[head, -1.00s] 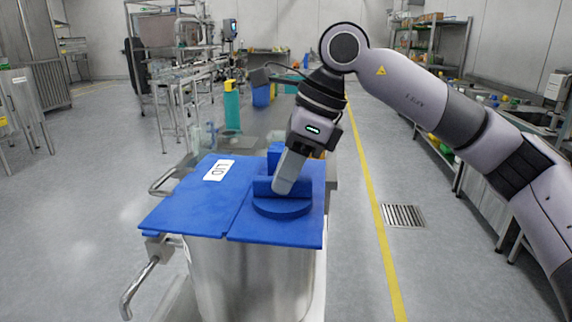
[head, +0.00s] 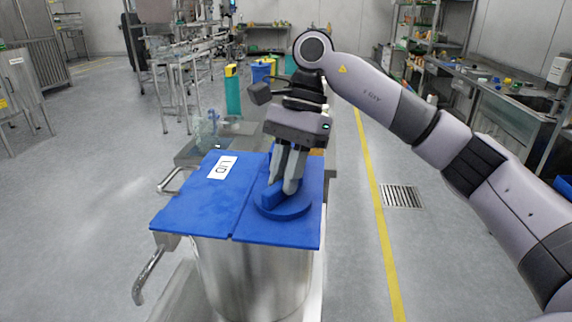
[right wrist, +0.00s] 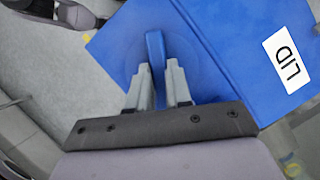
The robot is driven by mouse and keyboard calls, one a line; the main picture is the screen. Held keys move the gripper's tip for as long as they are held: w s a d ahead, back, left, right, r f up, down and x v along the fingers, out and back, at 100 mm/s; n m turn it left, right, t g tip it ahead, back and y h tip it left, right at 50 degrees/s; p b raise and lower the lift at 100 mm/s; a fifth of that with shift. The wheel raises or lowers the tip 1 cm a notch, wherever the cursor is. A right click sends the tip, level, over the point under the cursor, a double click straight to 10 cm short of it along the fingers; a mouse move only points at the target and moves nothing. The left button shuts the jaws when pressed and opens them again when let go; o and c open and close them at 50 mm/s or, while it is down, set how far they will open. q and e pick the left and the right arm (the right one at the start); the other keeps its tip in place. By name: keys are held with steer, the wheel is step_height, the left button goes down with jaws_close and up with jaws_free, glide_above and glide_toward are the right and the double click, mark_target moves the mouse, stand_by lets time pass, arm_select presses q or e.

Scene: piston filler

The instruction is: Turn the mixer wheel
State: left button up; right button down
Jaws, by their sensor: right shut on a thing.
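The blue mixer wheel (head: 285,209) is a round disc with a raised bar grip, set on the right part of the blue lid (head: 212,212) of a steel tank. My right gripper (head: 284,188) points down over the wheel and is shut on its bar. In the right wrist view the bar (right wrist: 155,48) stands between the two fingers (right wrist: 158,85). The lower fingertips are partly hidden by the bar in the head view. My left gripper is not in view.
The steel tank (head: 255,275) stands under the lid, with a bent metal handle (head: 148,275) at its left. A clear bottle-like item and a teal bottle (head: 232,92) stand behind it. A floor drain (head: 401,196) and open floor lie to the right.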

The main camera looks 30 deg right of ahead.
steer(key=n, duration=0.1)
steer(key=n+p, duration=0.1)
steer(key=n+g, duration=0.1)
steer(key=shift+w+a+r+h+p, duration=0.1)
steer(key=shift+r+h+p, duration=0.2)
steer(key=shift+p, duration=0.1)
steer(key=shift+f+n+g+h+p, duration=0.15)
steer(key=shift+n+g+h+p, duration=0.2)
steer(key=shift+n+p, duration=0.75)
steer(key=shift+n, duration=0.4)
steer(key=c, duration=1)
jaws_free()
steer(key=shift+f, duration=0.1)
steer(key=shift+c, duration=0.2)
steer(key=v, duration=0.7)
